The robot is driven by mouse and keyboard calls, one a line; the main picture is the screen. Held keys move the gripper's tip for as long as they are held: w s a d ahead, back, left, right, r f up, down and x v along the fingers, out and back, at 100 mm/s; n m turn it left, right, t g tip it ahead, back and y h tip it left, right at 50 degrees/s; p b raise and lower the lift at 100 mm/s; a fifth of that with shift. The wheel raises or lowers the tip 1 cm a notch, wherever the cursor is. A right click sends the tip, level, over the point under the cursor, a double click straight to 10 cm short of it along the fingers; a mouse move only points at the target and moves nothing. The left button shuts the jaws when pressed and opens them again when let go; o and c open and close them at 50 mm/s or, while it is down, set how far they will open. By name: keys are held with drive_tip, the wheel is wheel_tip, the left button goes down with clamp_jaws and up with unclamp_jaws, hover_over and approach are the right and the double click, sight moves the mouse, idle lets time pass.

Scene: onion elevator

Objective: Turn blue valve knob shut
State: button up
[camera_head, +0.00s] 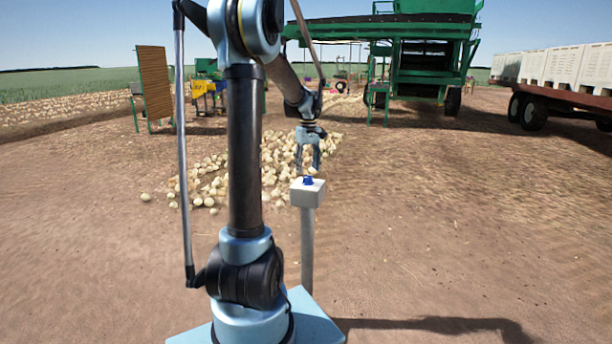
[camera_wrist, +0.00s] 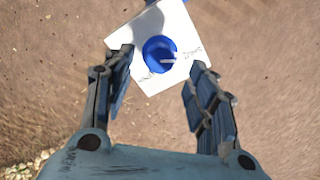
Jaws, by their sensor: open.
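The blue valve knob (camera_head: 308,181) sits on top of a white box (camera_head: 308,194) on a grey post, in front of my arm. In the wrist view my gripper (camera_wrist: 161,62) is open and empty, with one finger on each side of the knob's lower part.
A pile of onions (camera_head: 240,165) lies on the ground behind the post. A green elevator machine (camera_head: 425,60) stands at the back, and a trailer with white crates (camera_head: 565,65) is at the right. Bare dirt right of the post is clear.

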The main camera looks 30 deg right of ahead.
sight(307, 177)
wheel_tip(307, 177, up, 7)
drive_tip(key=shift+r, duration=0.2)
drive_tip(key=shift+a, duration=0.15)
idle(0.5)
